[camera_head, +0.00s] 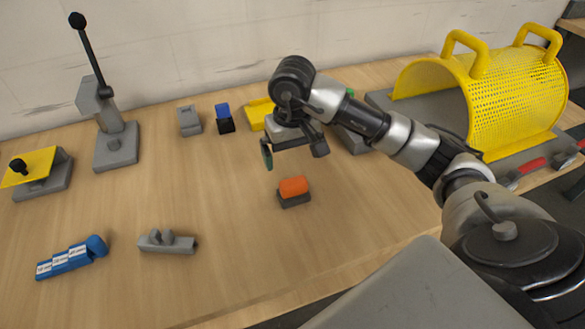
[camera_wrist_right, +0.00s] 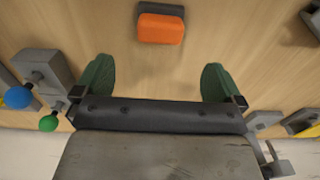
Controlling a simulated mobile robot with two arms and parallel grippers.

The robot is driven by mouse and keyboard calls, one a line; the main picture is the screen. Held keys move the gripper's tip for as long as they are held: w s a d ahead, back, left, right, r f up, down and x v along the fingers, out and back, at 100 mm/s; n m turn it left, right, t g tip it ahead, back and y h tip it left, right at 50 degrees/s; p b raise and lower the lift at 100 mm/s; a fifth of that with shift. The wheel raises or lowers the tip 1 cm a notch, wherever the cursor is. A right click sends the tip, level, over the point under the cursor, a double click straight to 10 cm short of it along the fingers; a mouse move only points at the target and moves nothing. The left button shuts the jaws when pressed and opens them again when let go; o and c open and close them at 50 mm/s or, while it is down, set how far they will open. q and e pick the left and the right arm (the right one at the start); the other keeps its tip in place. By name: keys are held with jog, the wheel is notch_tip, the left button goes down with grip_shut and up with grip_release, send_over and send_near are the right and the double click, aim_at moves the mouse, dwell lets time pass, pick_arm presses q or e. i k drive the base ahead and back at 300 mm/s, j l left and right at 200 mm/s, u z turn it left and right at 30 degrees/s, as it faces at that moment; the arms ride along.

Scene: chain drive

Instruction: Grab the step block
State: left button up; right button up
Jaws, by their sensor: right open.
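A blue stepped block (camera_head: 72,258) with white labels and a rounded blue end lies at the front left of the table in the head view. It is the piece that looks most like the step block; it is not recognisable in the wrist view. My right gripper (camera_head: 293,152) hangs above the table, well to the right of it. Its two green-padded fingers (camera_wrist_right: 156,80) are apart with nothing between them in the right wrist view. An orange block on a dark grey base (camera_head: 293,190) lies near this gripper, also in the wrist view (camera_wrist_right: 160,28). My left gripper is out of view.
A grey two-bump piece (camera_head: 167,241) lies right of the blue block. Behind are a lever stand (camera_head: 116,147), a yellow-plated fixture (camera_head: 38,172), a grey block (camera_head: 189,120) and a blue-black piece (camera_head: 224,118). A yellow mesh guard (camera_head: 500,100) stands right. The front middle is bare.

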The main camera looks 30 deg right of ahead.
aim_at(79, 255)
jog(key=i+j, duration=0.1)
jog(key=j, duration=0.3)
jog(key=i+j, duration=0.15)
jog(key=j, duration=0.3)
jog(key=i+j+u, duration=0.1)
jog(key=j, duration=0.3)
